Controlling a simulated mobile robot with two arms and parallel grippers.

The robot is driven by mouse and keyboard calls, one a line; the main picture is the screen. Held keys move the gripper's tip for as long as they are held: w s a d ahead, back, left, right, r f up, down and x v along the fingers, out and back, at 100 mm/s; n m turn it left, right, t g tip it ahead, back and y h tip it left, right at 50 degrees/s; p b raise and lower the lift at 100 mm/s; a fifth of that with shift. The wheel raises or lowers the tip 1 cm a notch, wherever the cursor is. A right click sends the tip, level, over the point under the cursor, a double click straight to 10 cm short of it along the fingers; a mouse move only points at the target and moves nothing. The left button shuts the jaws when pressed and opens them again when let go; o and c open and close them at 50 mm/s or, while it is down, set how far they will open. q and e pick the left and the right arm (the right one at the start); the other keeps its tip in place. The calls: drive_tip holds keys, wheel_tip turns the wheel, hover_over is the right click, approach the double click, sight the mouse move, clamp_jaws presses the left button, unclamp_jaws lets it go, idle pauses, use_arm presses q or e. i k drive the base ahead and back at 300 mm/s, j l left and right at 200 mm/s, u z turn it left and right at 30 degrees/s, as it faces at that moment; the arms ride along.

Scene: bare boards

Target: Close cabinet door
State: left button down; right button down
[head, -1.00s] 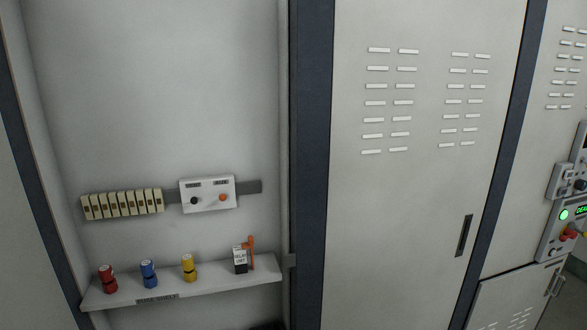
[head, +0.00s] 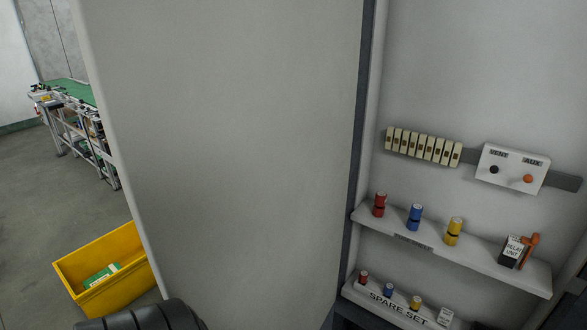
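The cabinet door (head: 235,150) is a large pale grey panel that stands open, hinged along the dark frame post (head: 360,150) on its right. Its free edge is on the left. To the right is the open cabinet interior (head: 480,75), with a breaker row, a switch box and two shelves of fuses. A black ribbed part (head: 140,315), which looks like part of my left arm, shows at the bottom edge in front of the door's lower left. No gripper fingers are visible, and I cannot see a handle on the door.
The fuse shelf (head: 470,252) and the lower spare set shelf (head: 390,306) hold fuses and relay units. A yellow bin (head: 75,280) with a green item stands on the floor left of the door. A green-topped workbench (head: 70,93) is farther back. The floor between them is clear.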

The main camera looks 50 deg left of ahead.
sight(229, 126)
drive_tip(key=k+j, duration=0.1)
drive_tip(key=j, duration=0.35)
drive_tip(key=k+j, duration=0.15)
drive_tip(key=j, duration=0.3)
drive_tip(key=k+j, duration=0.1)
drive_tip(key=j, duration=0.35)
drive_tip(key=k+j, duration=0.15)
drive_tip(key=j, duration=0.3)
drive_tip(key=i+j, duration=0.1)
drive_tip(key=j, duration=0.2)
drive_tip(key=k+u, duration=0.25)
drive_tip(key=k, duration=0.35)
drive_tip(key=k+j+u, duration=0.2)
drive_tip(key=k, duration=0.4)
drive_tip(key=l, duration=0.1)
